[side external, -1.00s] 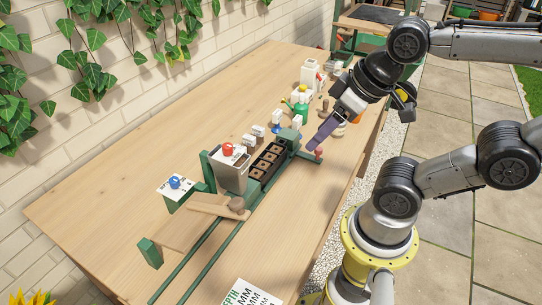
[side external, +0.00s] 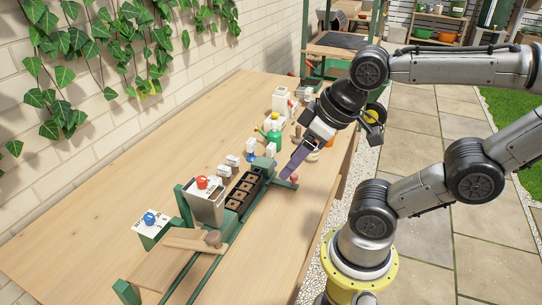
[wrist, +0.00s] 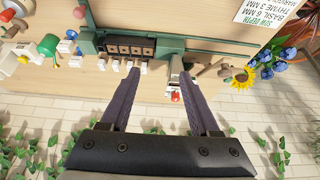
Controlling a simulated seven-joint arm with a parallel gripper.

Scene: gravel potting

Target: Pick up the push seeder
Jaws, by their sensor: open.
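I cannot tell for certain which thing is the push seeder. Several small white-topped pieces (side external: 232,160) stand along the wall side of the black cell tray (wrist: 130,48), and they show in the wrist view too (wrist: 115,66). A grey hopper with a red knob (side external: 206,204) stands at the tray's near end. My gripper (side external: 287,176) is above the bench by the tray's far end, close to a pink round knob (side external: 295,177). In the wrist view its two dark purple fingers (wrist: 161,73) are spread apart with nothing between them. Contact with the bench is not clear.
A green watering can (side external: 274,136) and a white bottle (side external: 281,101) stand farther along the bench. The wrist view shows a sunflower (wrist: 242,76). The left of the bench (side external: 130,155) is clear.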

